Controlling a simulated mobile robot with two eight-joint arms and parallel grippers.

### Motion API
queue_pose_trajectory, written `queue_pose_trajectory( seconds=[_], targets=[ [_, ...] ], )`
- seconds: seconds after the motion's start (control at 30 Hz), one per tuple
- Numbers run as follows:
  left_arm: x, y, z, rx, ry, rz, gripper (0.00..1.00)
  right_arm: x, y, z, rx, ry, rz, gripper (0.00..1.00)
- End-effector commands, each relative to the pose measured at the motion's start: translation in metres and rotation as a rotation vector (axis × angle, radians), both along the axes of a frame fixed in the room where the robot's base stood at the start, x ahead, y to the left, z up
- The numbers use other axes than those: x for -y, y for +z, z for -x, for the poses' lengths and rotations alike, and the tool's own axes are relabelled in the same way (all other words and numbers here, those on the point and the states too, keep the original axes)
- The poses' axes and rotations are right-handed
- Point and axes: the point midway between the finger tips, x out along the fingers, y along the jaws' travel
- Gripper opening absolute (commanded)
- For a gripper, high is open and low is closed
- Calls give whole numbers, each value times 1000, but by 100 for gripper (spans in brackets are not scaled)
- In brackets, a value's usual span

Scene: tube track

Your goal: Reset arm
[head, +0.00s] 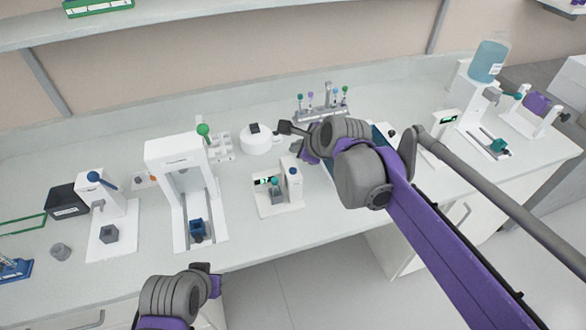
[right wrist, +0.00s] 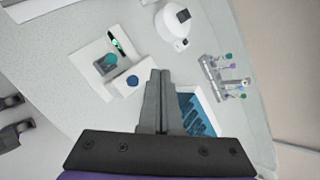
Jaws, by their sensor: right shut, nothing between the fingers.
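My right gripper (head: 287,128) reaches in from the right over the back middle of the bench. In the right wrist view its two fingers (right wrist: 160,74) lie together with nothing between them. They are above the bench, between a small white device with a blue knob (right wrist: 117,72) and a blue rack (right wrist: 193,112), which the fingers partly cover. The white device also shows in the head view (head: 292,198). My left arm shows at the bottom left of the head view, with its gripper (head: 212,282) near the bench's front edge; its fingers are not clear.
A tall white press-like stand (head: 178,153) with a green knob is left of centre. A round white device (head: 262,141) and a rack with coloured knobs (head: 322,104) stand behind. A dispenser with a blue bottle (head: 488,62) is at right. The front edge between arms is clear.

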Motion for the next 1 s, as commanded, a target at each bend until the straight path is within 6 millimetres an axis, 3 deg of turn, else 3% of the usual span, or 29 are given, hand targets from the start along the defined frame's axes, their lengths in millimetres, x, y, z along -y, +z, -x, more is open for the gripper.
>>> queue_pose_trajectory(
  seconds=[0.33,0.47,0.57,0.67,1.0],
  targets=[
    [0,0,0,0,0,0,50,0,0,0,1,1,1,0],
    [0,0,0,0,0,0,50,11,-3,12,23,51,68,0],
    [0,0,0,0,0,0,50,31,-12,37,64,168,212,0],
    [0,0,0,0,0,0,50,59,-27,75,113,347,420,0],
    [0,0,0,0,0,0,50,141,-103,210,200,1075,1085,0]
  ],
)
